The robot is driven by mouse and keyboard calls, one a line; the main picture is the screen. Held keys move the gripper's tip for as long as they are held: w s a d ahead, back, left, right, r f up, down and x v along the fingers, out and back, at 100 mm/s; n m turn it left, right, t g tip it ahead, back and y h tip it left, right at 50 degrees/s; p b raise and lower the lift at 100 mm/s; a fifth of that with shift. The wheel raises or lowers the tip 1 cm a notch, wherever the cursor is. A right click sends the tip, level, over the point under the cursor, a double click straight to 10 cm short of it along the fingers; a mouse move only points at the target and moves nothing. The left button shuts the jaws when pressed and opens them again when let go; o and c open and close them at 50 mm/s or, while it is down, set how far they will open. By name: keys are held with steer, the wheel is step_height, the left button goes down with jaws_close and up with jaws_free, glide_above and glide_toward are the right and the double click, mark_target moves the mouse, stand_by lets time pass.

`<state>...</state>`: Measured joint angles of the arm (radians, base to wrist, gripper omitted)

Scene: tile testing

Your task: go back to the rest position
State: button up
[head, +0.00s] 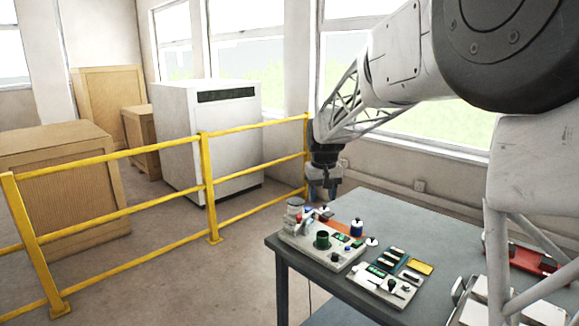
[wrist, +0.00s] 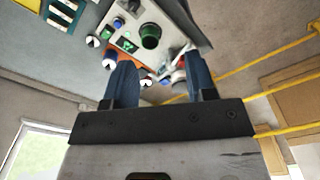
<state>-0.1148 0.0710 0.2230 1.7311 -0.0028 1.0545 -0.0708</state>
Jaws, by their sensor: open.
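My gripper (head: 325,187) hangs from my arm above the far left corner of the grey table (head: 352,202), over the devices there. In the wrist view my gripper (wrist: 162,85) shows two blue fingers spread apart with nothing held between them. Below it is a light test panel (head: 318,250) with a green knob; the panel also shows in the wrist view (wrist: 128,40). The gap between the fingertips and the items below is hard to judge.
A second panel (head: 384,288) with switches and a red device (head: 530,258) are on the table. A yellow railing (head: 205,170) runs beside the table. Beyond it stand a white cabinet (head: 180,130) and wooden crates (head: 65,180). Floor (head: 180,285) in front is clear.

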steer(key=s+d+r, duration=0.3)
steer(key=s, duration=0.8)
steer(key=s+d+f, duration=0.1)
steer(key=s+d, duration=0.1)
steer(key=s, duration=0.9)
steer(key=s+d+f+m+t, duration=0.1)
steer(key=s+d+f, duration=0.1)
steer(key=s, duration=1)
steer(key=s+d+f+m, duration=0.1)
steer(key=s+d+f, duration=0.1)
steer(key=s, duration=1)
steer(key=shift+f+t, duration=0.2)
steer(key=shift+t, duration=0.2)
